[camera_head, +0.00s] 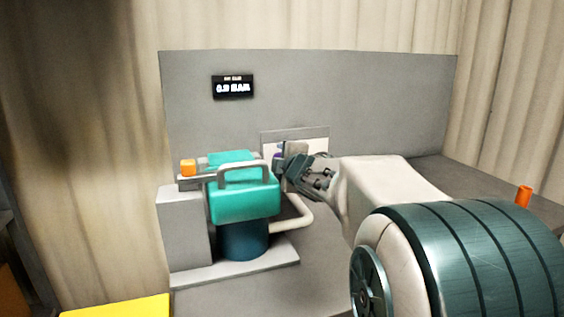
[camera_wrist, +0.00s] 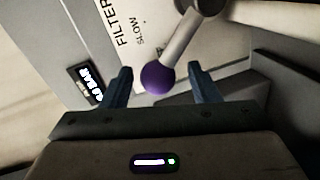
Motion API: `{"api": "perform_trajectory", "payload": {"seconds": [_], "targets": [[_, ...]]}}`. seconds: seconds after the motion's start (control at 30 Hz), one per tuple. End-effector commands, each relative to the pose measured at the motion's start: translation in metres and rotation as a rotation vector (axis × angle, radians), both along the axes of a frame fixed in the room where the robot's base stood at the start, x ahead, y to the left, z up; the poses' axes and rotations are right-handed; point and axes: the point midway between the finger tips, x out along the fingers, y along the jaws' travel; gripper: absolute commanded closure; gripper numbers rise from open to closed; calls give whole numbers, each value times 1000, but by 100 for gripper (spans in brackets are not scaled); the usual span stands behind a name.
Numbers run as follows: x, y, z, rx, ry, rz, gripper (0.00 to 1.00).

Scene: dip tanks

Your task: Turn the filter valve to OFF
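The filter valve's lever is a grey rod (camera_wrist: 184,44) with a purple ball (camera_wrist: 157,77) at its end. It sits before a white plate (camera_wrist: 120,28) marked "FILTER" and "SLOW" in the wrist view. My gripper (camera_wrist: 160,69) is open, with its two blue fingers on either side of the purple ball and a gap showing at each side. In the head view my gripper (camera_head: 284,168) is close to the white plate (camera_head: 270,149) and hides most of the lever. A small purple patch of the ball (camera_head: 278,152) shows there. No OFF mark is readable.
A teal tank with a handle (camera_head: 245,203) stands left of my gripper, on a grey base. A pale pipe (camera_head: 303,217) curves out beside it. A small display (camera_head: 233,87) hangs on the grey back panel (camera_head: 370,95). An orange piece (camera_head: 188,168) is at the left.

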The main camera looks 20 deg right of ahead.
Motion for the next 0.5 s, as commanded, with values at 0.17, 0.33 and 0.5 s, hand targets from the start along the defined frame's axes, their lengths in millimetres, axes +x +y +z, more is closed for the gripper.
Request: {"api": "perform_trajectory", "payload": {"seconds": [0.17, 0.33, 0.5], "targets": [[-3, 0, 2, 0, -2, 0, 45], [-22, 0, 8, -1, -3, 0, 45], [-55, 1, 16, 0, -3, -1, 45]]}}
